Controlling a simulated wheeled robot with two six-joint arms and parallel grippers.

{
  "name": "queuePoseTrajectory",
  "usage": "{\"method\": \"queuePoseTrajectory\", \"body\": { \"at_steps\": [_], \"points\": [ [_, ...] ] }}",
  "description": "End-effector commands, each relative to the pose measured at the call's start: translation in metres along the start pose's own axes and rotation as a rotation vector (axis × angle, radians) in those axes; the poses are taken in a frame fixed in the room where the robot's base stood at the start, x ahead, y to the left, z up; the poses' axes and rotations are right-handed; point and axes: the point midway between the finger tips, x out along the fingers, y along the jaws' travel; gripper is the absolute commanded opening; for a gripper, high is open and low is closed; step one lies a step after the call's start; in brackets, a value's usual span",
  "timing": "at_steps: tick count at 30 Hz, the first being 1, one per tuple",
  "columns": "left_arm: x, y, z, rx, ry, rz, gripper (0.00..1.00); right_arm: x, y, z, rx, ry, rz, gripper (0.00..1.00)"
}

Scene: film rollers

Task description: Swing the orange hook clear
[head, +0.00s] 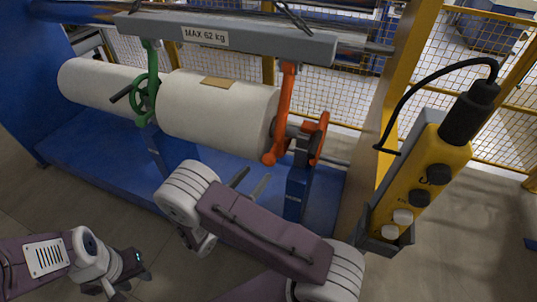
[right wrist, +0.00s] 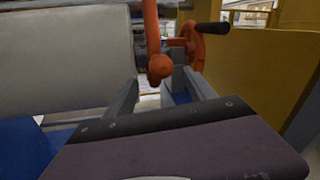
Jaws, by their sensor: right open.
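The orange hook (head: 284,110) hangs from the grey lifting beam (head: 230,38), at the right end of the white film roll (head: 215,110). Its rounded lower end is near the roll's shaft. It also shows in the right wrist view (right wrist: 155,50). My right gripper (head: 250,184) is open and empty, below and in front of the hook. In the right wrist view its fingers (right wrist: 162,92) stand apart on either side of the hook's lower end, apparently short of it. My left gripper (head: 140,270) is low at the left, away from the roll; its fingers are unclear.
A green hook (head: 152,75) hangs at the roll's left part, beside a green handwheel (head: 143,98). An orange handwheel (head: 318,138) with a black handle stands close right of the orange hook. A yellow control pendant (head: 420,180) and yellow post (head: 395,80) stand at the right.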

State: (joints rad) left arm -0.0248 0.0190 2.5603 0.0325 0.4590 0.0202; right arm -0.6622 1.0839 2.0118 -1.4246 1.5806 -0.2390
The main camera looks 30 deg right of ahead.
Motion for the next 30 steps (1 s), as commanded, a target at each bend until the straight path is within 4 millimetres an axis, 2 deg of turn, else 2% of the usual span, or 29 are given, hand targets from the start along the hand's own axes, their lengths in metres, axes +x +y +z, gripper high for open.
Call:
{"method": "queuePoseTrajectory", "body": {
  "at_steps": [6, 12, 22, 29, 30],
  "points": [
    [-0.008, 0.000, -0.001, 0.000, 0.000, 0.000, 0.36, 0.047, -0.003, 0.000, -0.001, 0.004, -0.010, 0.64],
    [-0.011, 0.000, -0.001, 0.000, 0.001, 0.000, 0.36, 0.076, -0.002, 0.000, 0.000, 0.004, -0.006, 0.64],
    [-0.011, 0.000, -0.001, 0.000, 0.001, 0.000, 0.36, 0.083, -0.002, -0.001, 0.000, 0.004, -0.004, 0.64],
    [-0.011, 0.000, -0.001, 0.000, 0.001, 0.000, 0.36, 0.083, -0.002, -0.001, 0.001, 0.004, -0.005, 0.00],
    [-0.011, 0.000, -0.001, 0.000, 0.001, 0.000, 0.36, 0.083, -0.002, -0.001, 0.001, 0.004, -0.005, 0.00]
  ]
}}
